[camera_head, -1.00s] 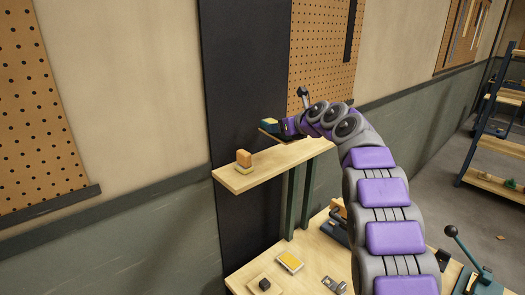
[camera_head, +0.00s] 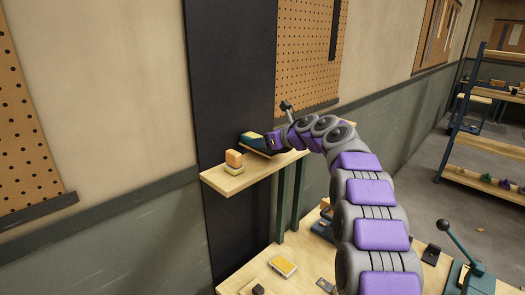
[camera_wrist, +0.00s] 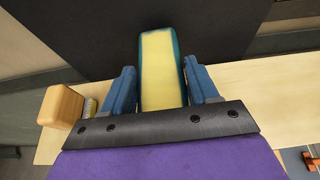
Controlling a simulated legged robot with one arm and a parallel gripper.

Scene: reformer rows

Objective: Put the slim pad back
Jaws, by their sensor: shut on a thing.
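My gripper (camera_wrist: 160,74) is shut on a long slim pad (camera_wrist: 160,48), teal with a pale yellow face, held between its two blue fingers. In the head view the pad (camera_head: 251,138) juts left from my gripper (camera_head: 268,143), over the back part of the wooden wall shelf (camera_head: 232,183). I cannot tell whether the pad touches the shelf. An orange-tan block (camera_head: 234,158) sits on a yellowish piece (camera_head: 234,169) on the shelf, in front of the pad. The block (camera_wrist: 62,107) also shows left of my gripper in the wrist view.
A dark panel (camera_head: 228,90) rises behind the shelf, beside a pegboard (camera_head: 306,55). Below is a workbench (camera_head: 300,262) with a yellow-topped piece (camera_head: 283,266) and other small parts. A lever device (camera_head: 462,245) stands lower right. The shelf's front left end is bare.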

